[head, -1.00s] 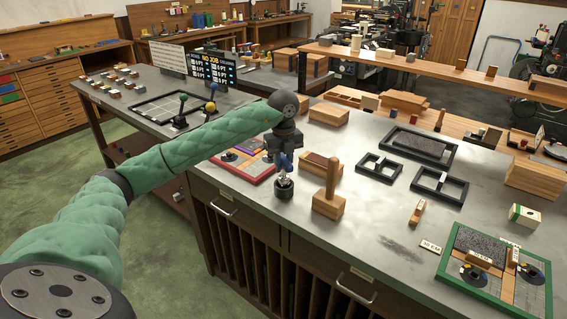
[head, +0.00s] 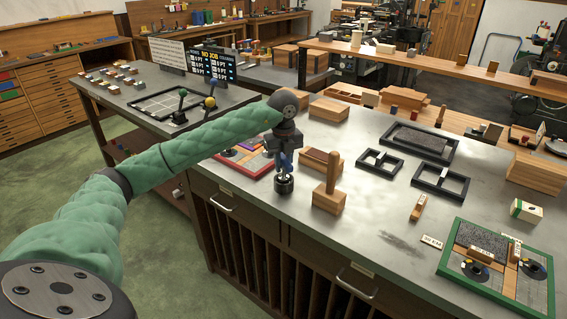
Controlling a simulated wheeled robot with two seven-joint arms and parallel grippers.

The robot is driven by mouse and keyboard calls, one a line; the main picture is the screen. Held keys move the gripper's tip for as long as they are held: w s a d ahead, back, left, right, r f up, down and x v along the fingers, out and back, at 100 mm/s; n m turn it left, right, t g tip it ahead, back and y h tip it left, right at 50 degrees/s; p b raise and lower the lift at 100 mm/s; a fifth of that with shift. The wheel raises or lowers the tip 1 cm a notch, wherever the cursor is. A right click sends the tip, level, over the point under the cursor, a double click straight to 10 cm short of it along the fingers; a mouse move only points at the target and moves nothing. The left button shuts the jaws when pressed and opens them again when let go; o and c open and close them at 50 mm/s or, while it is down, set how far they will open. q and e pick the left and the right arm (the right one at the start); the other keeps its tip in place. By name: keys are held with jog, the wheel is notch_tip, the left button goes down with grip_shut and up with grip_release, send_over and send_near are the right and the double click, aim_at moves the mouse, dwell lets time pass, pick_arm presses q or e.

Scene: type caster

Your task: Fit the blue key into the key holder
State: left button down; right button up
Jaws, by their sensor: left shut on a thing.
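My left gripper (head: 284,151) points down over the front edge of the grey table, shut on the blue key (head: 286,161). My right gripper is not in view.
A wooden block with an upright handle (head: 330,192) stands close right of the cup. Black frames (head: 440,180) and a green-edged tray (head: 549,290) lie farther right.

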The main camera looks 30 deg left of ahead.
pick_arm(q)
jog(key=shift+f, duration=0.15)
jog(key=c, duration=1.1)
grip_release()
notch_tip(320, 180, up, 6)
jog(key=shift+b, duration=0.9)
jog(key=shift+r, duration=0.95)
